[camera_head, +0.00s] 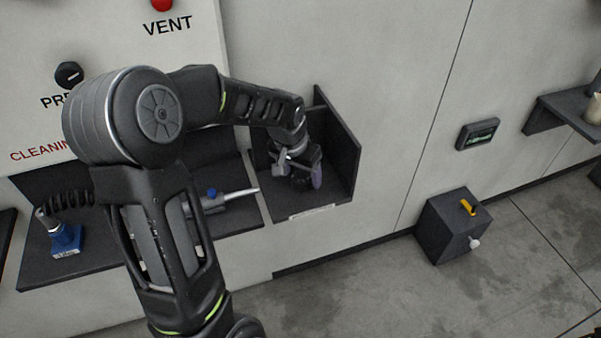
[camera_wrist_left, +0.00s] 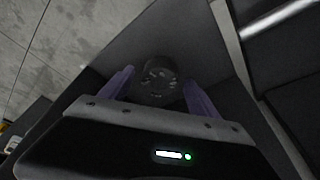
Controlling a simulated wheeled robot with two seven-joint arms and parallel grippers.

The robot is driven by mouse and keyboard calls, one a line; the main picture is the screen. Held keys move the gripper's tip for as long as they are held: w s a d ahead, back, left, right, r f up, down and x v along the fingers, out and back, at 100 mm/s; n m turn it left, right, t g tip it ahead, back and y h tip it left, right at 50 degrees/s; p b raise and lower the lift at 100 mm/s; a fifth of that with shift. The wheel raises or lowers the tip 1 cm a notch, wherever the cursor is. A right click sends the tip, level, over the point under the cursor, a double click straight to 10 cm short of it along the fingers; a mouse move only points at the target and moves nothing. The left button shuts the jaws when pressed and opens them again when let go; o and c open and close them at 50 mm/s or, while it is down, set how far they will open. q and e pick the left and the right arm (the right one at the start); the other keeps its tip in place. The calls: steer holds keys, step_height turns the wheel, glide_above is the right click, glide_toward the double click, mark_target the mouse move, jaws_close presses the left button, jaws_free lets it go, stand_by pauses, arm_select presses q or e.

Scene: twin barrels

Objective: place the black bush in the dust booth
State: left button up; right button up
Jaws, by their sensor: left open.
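My left gripper (camera_head: 304,172), with purple fingers, reaches into a dark booth (camera_head: 342,150) with upright walls and a labelled front edge in the head view. The label is too small to read. In the left wrist view a round black bush (camera_wrist_left: 158,78) with holes in its top stands on the booth's dark floor. My left gripper is open, with one finger on each side of the bush and a small gap visible at each side. In the head view the bush is mostly hidden by the gripper. My right gripper is not in view.
Left of the booth, a dark shelf (camera_head: 120,262) holds a blue-based object (camera_head: 66,240) and a grey nozzle tool (camera_head: 222,200). A dark box with a yellow handle (camera_head: 450,228) is on the floor at the right. A wall shelf (camera_head: 548,110) projects at far right.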

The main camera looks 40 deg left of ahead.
arm_select(q)
steer(key=shift+r, duration=0.2)
steer(key=b+v, duration=0.1)
steer(key=v, duration=1.1)
steer(key=shift+f, duration=0.1)
